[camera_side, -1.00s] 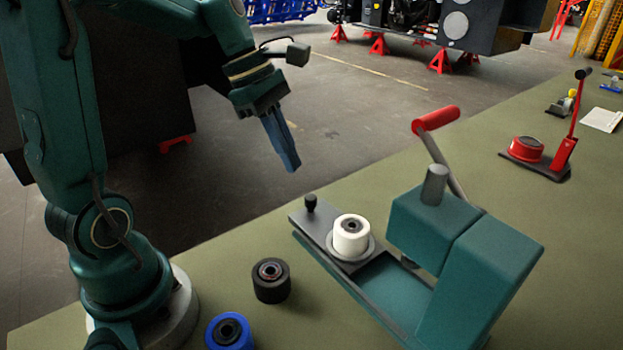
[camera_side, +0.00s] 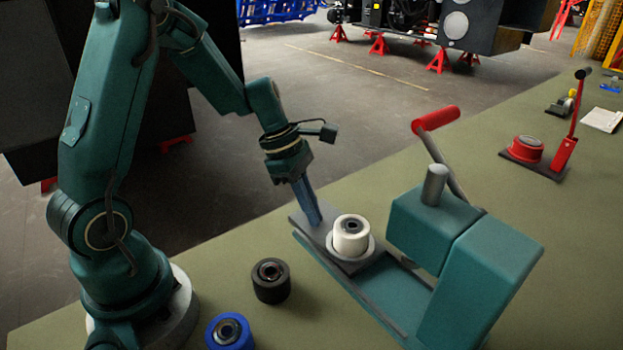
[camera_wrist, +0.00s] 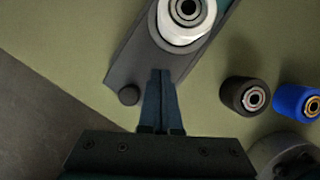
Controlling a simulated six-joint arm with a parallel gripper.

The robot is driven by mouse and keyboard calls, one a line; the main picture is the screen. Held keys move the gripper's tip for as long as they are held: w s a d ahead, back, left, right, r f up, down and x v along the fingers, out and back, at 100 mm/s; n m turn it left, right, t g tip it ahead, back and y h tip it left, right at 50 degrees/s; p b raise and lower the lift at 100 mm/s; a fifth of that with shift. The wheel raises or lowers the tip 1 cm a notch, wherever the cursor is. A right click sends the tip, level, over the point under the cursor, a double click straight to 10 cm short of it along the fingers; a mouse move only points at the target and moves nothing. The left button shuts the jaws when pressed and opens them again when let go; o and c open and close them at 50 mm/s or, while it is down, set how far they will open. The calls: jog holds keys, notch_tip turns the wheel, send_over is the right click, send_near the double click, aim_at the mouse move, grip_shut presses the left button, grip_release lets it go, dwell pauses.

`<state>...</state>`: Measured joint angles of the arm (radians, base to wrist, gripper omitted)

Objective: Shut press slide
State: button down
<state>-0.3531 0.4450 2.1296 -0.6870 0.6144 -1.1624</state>
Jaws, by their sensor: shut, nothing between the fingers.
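The teal press (camera_side: 480,260) stands on the bench with its red-handled lever (camera_side: 436,119) raised. Its grey slide (camera_side: 305,222) is pulled out to the left, clear of the press head. A white roller (camera_side: 351,235) sits upright on the slide, and it also shows in the wrist view (camera_wrist: 187,14). My gripper (camera_side: 316,222) is shut and empty, pointing down at the slide's outer end. In the wrist view its fingertips (camera_wrist: 161,72) lie over the slide, beside the dark knob (camera_wrist: 129,95). The knob is hidden in the side view. I cannot tell whether the fingers touch the slide.
A black roller (camera_side: 271,281) and a blue roller (camera_side: 229,332) stand on the green bench (camera_side: 480,165) near my base. A red hand-lever tool (camera_side: 545,155) stands farther back on the right. The bench's left edge runs close behind the slide's outer end.

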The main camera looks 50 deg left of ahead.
aim_at(353, 235)
jog(key=shift+w+d, duration=0.5)
jog(key=shift+d, duration=0.35)
jog(key=d, duration=0.8)
jog(key=shift+d, duration=0.1)
